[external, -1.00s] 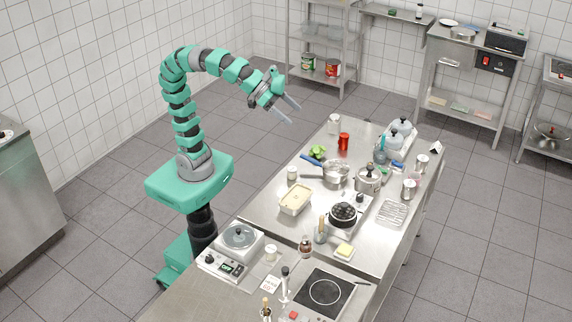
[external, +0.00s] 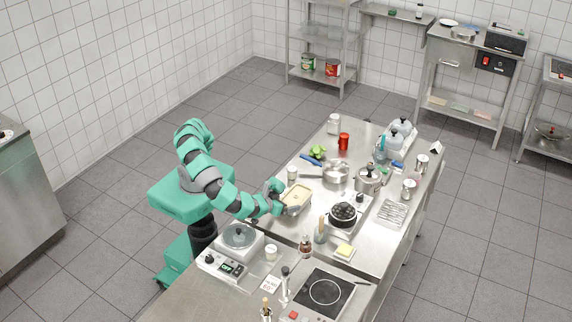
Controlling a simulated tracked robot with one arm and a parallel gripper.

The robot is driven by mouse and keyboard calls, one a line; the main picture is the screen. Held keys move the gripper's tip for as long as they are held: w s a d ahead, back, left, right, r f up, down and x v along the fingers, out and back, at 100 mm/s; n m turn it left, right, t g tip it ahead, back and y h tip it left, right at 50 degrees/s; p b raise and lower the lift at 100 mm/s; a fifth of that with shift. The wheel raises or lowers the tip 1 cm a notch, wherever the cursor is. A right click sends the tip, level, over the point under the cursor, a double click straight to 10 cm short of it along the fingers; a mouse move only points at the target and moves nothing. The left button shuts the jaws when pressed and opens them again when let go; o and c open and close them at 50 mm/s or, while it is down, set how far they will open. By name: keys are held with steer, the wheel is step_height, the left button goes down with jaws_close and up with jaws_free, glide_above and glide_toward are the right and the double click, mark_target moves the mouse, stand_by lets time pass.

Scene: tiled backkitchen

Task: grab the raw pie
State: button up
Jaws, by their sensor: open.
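The raw pie (external: 296,197) is a pale, cream-coloured filling in a rectangular dish. It sits near the left edge of the steel counter in the external view. My gripper (external: 284,203) is open at the dish's left end, low over the counter edge. The fingers are small and partly hidden here, so I cannot tell whether they touch the dish or straddle its rim.
A white jar (external: 292,172) and a saucepan (external: 336,171) stand behind the dish. A black pan (external: 342,213) on a burner is to its right.

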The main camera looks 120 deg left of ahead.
mark_target(295, 197)
steer(key=shift+s+x, duration=0.1)
steer(key=shift+x, duration=1.75)
steer(key=shift+s+x, duration=0.15)
steer(key=shift+x, duration=1.75)
steer(key=shift+c, duration=0.3)
steer(key=c, duration=1.3)
